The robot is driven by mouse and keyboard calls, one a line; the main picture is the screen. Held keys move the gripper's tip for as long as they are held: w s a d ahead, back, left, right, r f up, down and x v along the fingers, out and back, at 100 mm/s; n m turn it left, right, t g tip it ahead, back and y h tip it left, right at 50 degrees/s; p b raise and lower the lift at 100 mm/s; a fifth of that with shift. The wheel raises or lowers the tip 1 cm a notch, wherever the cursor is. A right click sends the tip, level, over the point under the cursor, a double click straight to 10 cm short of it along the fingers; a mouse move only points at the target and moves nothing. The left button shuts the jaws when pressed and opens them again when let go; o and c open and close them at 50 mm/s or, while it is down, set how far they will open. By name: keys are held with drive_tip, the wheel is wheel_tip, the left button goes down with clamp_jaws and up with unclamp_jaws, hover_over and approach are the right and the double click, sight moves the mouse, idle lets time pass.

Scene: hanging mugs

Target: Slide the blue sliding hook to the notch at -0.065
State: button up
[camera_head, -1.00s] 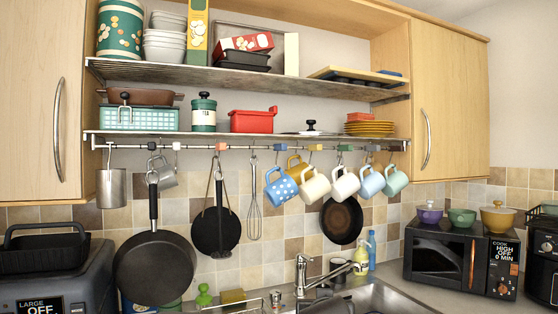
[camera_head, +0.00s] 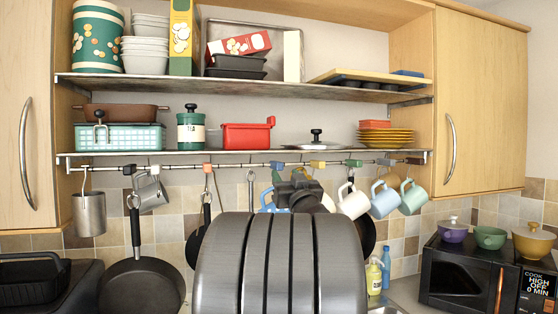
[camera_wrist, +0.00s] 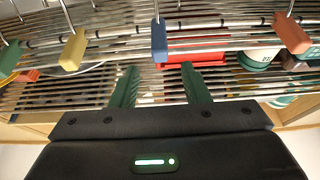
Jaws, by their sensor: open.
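The blue sliding hook (camera_head: 277,165) is on the rail (camera_head: 230,165) under the lower shelf, between an orange hook (camera_head: 207,167) and a yellow hook (camera_head: 318,164). In the wrist view the blue hook (camera_wrist: 159,42) hangs in line with the gap between my green fingers, just beyond their tips. My gripper (camera_wrist: 160,85) is open and nothing shows between its fingers. Dark marks show along the rail; I cannot tell which is -0.065.
A blue mug (camera_head: 267,201), largely hidden, hangs near my gripper. A cream mug (camera_head: 352,202), a light blue mug (camera_head: 384,200) and a green mug (camera_head: 413,197) hang to the right. A grey mug (camera_head: 151,192) and pans hang left. The lower shelf (camera_head: 180,152) is close above.

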sight(280, 166)
drive_tip(key=p+x, duration=0.2)
drive_tip(key=x, duration=0.5)
drive_tip(key=shift+w+r, duration=0.1)
drive_tip(key=shift+w, duration=0.1)
clamp_jaws()
